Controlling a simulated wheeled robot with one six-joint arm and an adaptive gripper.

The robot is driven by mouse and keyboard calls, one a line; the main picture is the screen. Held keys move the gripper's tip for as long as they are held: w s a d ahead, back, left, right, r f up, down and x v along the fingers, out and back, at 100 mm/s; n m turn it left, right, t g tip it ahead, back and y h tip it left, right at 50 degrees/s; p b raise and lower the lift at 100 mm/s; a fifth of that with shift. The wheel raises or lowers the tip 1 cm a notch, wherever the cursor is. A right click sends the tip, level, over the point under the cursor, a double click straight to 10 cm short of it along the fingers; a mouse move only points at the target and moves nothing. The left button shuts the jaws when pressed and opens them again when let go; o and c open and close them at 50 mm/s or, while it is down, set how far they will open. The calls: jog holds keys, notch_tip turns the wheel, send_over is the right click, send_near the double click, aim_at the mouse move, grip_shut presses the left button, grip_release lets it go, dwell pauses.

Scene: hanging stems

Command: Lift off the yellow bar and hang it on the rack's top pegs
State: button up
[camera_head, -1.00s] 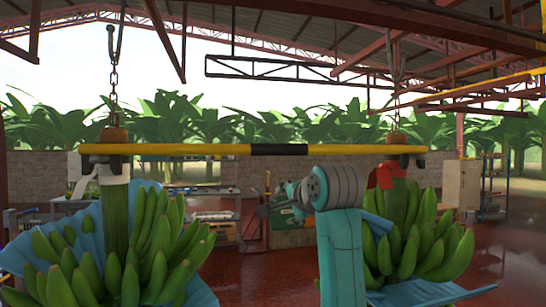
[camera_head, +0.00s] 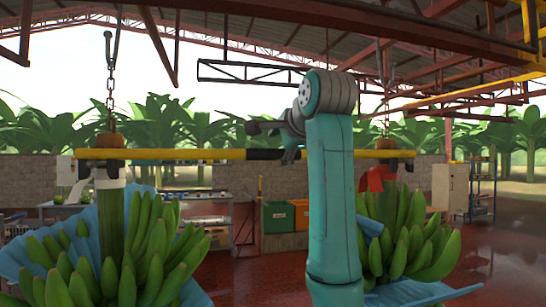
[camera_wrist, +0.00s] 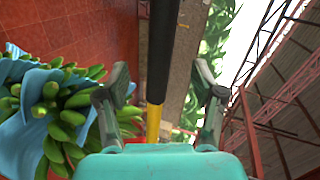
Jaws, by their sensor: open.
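The yellow bar (camera_head: 160,154) lies level between two hanging banana stems, its ends at the wooden blocks above them. Its middle has a black sleeve (camera_head: 264,155). My gripper (camera_head: 270,141) is at the right part of this sleeve, partly hidden by my arm. In the wrist view, the black sleeve (camera_wrist: 163,45) and a short yellow length (camera_wrist: 153,122) run between the open fingers of my gripper (camera_wrist: 161,72), with a gap on each side. A blue shelf rack (camera_head: 482,188) stands at the far right. I cannot make out pegs on it.
The left banana stem (camera_head: 112,225) and right banana stem (camera_head: 405,235) hang from chains and hooks, with blue sheets around them. Orange and green bins (camera_head: 285,216), a bench and a beige cabinet (camera_head: 448,187) stand behind. Red floor is open at right.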

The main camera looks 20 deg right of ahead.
aim_at(275, 152)
jog(key=shift+x, duration=2.8)
jog(key=shift+d, duration=0.15)
grip_shut()
